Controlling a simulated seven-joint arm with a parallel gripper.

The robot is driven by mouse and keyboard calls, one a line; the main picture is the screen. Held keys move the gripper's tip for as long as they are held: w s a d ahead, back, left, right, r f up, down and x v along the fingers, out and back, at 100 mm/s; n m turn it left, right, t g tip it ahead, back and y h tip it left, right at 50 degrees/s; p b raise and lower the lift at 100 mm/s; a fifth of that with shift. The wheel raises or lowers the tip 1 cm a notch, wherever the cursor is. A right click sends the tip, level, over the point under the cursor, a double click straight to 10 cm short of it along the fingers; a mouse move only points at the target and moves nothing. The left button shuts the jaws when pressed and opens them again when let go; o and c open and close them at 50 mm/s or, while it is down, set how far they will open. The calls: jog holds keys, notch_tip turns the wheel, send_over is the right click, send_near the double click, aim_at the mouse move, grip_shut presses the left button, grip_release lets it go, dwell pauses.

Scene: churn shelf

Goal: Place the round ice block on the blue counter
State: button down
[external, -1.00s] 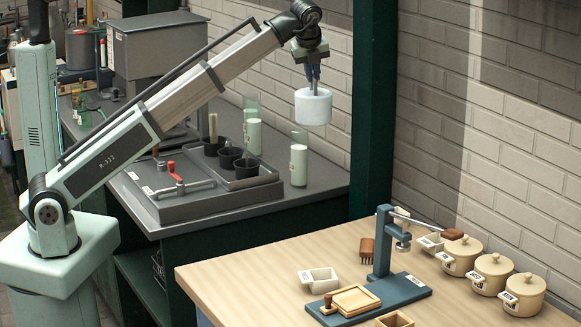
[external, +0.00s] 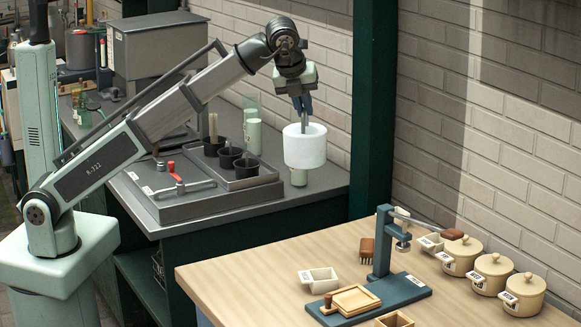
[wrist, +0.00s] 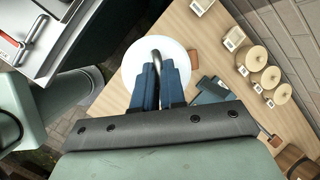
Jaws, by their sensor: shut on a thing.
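The round ice block (external: 305,150) is a white, short cylinder. My gripper (external: 305,122) is above it, with its fingers reaching down to its top. In the wrist view the block (wrist: 140,62) shows as a white disc beyond my blue fingers (wrist: 158,75), with a dark curved loop between them. The gripper is shut on the block or its loop; the exact contact is unclear. The block hangs in the air, overlapping the grey counter's back right corner in the external view. No clearly blue counter top shows; a light blue strip (external: 204,319) shows under the wooden worktop.
A dark green post (external: 372,110) stands right of the block. The wooden worktop (external: 235,270) carries a blue-based press (external: 385,295) and several lidded pots (external: 492,272); its left part is clear.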

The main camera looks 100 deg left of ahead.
jog(key=d+m, duration=0.1)
jog(key=d, duration=0.6)
notch_tip(320, 180, down, 23)
jog(key=shift+s+a, duration=0.25)
jog(key=shift+s, duration=0.1)
dwell(1.0)
jog(key=c, duration=1.6)
grip_release()
jog(key=o, duration=0.4)
jog(key=v, duration=1.2)
jog(key=shift+s, duration=0.25)
jog(key=shift+a+r, duration=0.1)
jog(key=shift+a, duration=0.05)
